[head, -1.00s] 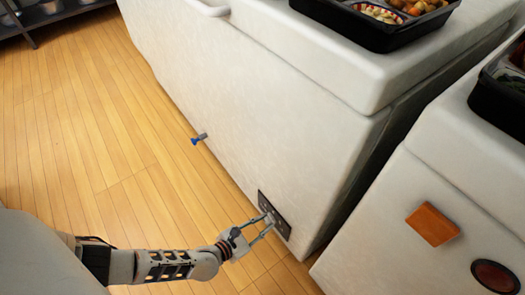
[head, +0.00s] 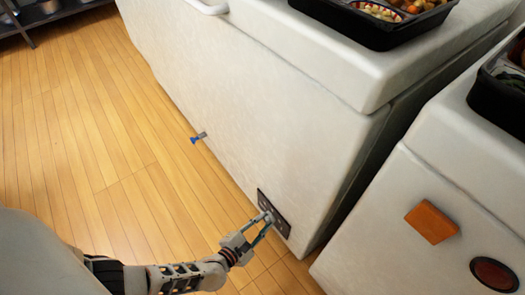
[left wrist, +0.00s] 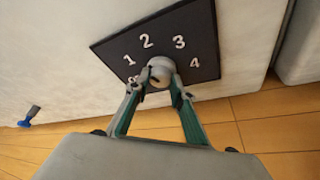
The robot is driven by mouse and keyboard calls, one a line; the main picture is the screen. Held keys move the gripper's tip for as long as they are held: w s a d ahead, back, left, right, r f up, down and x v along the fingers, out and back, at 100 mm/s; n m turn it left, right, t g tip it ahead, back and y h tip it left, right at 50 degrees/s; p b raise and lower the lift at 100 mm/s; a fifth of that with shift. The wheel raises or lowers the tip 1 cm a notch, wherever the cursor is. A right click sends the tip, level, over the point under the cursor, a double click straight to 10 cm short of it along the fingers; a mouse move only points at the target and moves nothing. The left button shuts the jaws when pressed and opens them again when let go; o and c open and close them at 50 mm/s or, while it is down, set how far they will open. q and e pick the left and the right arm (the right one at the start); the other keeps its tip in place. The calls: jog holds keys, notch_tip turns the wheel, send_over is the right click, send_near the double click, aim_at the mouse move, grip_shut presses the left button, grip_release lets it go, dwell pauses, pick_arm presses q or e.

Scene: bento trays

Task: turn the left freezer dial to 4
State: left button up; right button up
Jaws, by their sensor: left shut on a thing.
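The left freezer's dial panel is a dark plate (head: 279,217) low on the white freezer's front, near its right corner. In the left wrist view the plate (left wrist: 205,25) shows white numbers 1, 2, 3 and 4 in an arc, with a partly hidden number at lower left. The round pale dial (left wrist: 160,68) sits below the 2. My left gripper (head: 268,215) is shut on the dial, with one fingertip on each side of it in the left wrist view (left wrist: 161,82). The dial's pointer setting is not clear behind the fingers. My right gripper is not in view.
A blue-tipped drain tap (head: 197,138) sticks out of the freezer (head: 250,90) left of the panel. A black bento tray (head: 375,38) stands on the freezer top. A second white unit (head: 375,235) stands at right, past a narrow gap. The wooden floor (head: 90,150) is clear.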

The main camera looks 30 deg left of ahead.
pick_arm(q)
jog(key=shift+w+d+r, duration=0.2)
jog(key=shift+w+r, duration=0.15)
jog(key=shift+w, duration=0.1)
jog(key=o, duration=1.1)
jog(key=shift+f, duration=0.1)
jog(key=shift+c, duration=0.2)
jog(key=shift+s+f, duration=0.15)
jog(key=shift+s, duration=0.05)
jog(key=shift+s, duration=0.1)
jog(key=shift+r, duration=5.1)
jog(key=shift+w, duration=0.2)
